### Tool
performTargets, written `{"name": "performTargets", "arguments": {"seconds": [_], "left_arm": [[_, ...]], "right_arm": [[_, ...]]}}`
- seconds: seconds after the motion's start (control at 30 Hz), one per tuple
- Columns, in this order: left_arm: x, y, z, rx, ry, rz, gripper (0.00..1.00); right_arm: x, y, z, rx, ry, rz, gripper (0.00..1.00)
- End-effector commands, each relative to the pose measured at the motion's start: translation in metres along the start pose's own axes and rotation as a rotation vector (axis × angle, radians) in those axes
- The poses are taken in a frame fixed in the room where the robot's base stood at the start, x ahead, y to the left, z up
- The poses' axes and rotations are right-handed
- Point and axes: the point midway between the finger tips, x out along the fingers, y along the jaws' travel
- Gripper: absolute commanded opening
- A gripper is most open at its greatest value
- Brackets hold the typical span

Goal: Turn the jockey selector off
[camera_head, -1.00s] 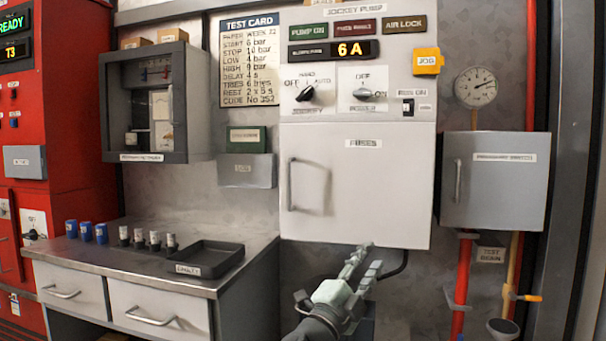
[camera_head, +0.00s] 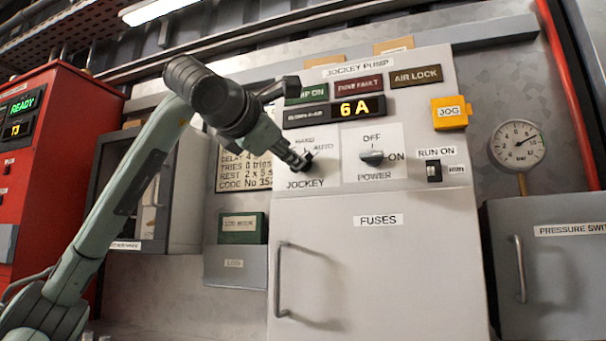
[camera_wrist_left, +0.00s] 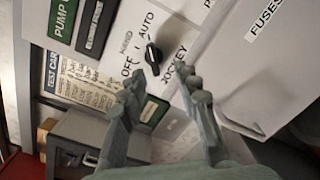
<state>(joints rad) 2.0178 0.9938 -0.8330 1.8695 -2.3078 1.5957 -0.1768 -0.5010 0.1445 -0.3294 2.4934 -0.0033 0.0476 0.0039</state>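The jockey selector is a black knob (camera_wrist_left: 153,56) with HAND, OFF and AUTO marks around it. In the left wrist view its pointer appears turned towards AUTO. In the head view the knob (camera_head: 307,162) is partly hidden by my left gripper (camera_head: 298,161), which reaches in from the left just in front of it. In the left wrist view my left gripper (camera_wrist_left: 163,86) is open, with the knob ahead of the gap between its two fingers. No contact is visible. My right gripper is out of view.
The POWER knob (camera_head: 372,157) is just right of the jockey selector, and the RUN ON switch (camera_head: 434,171) is further right. The fuse door (camera_head: 385,270) with its handle is below. A grey cabinet (camera_head: 178,190) stands behind my left arm.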

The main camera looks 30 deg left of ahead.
Motion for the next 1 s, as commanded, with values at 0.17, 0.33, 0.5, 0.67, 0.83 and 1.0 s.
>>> {"name": "performTargets", "arguments": {"seconds": [0.17, 0.33, 0.5, 0.67, 0.83, 1.0], "left_arm": [[0.009, 0.011, -0.006, -0.002, 0.026, 0.029, 0.32], [0.038, 0.011, -0.006, -0.002, 0.024, 0.027, 0.32], [0.061, 0.012, -0.007, -0.003, 0.023, 0.027, 0.32], [0.071, 0.012, -0.007, -0.002, 0.021, 0.027, 0.32], [0.073, 0.012, -0.007, -0.002, 0.020, 0.027, 0.32], [0.073, 0.011, -0.006, -0.002, 0.020, 0.027, 0.22]], "right_arm": [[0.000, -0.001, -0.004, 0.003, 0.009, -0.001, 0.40], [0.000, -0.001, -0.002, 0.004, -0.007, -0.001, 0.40], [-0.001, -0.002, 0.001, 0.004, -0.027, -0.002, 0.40], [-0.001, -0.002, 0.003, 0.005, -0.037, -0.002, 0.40], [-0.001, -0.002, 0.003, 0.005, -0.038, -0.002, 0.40], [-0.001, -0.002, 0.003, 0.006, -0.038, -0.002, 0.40]]}}
